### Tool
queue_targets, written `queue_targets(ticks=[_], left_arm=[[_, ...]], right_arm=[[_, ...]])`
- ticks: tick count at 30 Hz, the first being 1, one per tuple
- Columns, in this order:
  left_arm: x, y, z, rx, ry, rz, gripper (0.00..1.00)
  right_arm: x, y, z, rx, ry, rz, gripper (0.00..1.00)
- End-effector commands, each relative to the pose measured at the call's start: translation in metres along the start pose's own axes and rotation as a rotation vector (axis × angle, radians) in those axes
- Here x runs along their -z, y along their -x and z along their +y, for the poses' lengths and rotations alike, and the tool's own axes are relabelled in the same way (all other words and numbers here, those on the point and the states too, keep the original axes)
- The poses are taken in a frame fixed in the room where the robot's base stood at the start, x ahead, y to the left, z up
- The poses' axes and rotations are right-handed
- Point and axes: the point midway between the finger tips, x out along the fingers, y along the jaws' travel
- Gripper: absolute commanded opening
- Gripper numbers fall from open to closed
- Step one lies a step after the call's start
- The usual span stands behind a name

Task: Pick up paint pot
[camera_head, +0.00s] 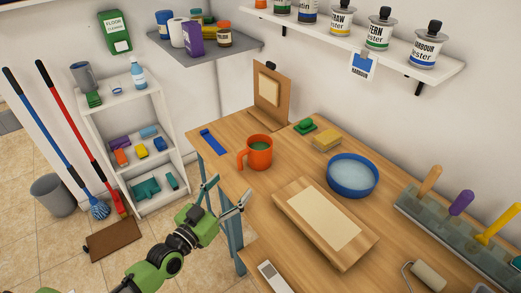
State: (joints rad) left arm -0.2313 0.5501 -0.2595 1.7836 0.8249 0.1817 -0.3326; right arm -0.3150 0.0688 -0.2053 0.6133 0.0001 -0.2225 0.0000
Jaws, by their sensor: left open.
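An orange pot with a side handle and green contents (260,154), which looks like the paint pot, stands upright on the wooden table (228,170) near its left edge. My left gripper (229,187) is open and empty, with its fingers apart. In the picture it is below and left of the orange pot, by the table's left edge, and does not touch the pot. Several metal tins (378,31) with labels stand on the wall shelf at the upper right. My right gripper is not in view.
A blue bowl (353,190), a yellow sponge (327,143), a green object (305,126), a blue strip (213,141) and a raised board (285,208) are around the pot. Handled tools stand in a rack (430,214) at right. A white shelf unit (108,125) stands left of the table.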

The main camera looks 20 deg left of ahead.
Motion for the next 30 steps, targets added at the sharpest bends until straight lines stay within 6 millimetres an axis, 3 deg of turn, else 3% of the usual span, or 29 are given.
queue_targets(ticks=[4, 7, 12, 17, 22, 30], left_arm=[[0.002, -0.016, 0.0, 0.001, 0.001, 0.004, 0.72], [0.003, -0.036, 0.0, 0.0, 0.0, 0.004, 0.72], [0.002, -0.068, 0.0, 0.0, 0.0, 0.003, 0.72], [0.002, -0.083, 0.0, 0.0, -0.001, 0.001, 0.72], [0.005, -0.094, 0.001, 0.0, 0.0, 0.002, 0.72], [0.008, -0.131, 0.002, 0.0, -0.001, 0.002, 0.72]], right_arm=[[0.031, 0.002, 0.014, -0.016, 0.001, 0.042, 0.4], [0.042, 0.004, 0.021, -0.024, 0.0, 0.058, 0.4], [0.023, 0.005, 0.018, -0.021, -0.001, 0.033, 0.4], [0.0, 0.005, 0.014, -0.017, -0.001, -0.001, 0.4], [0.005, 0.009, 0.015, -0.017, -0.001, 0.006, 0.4], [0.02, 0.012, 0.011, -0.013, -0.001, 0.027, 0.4]])
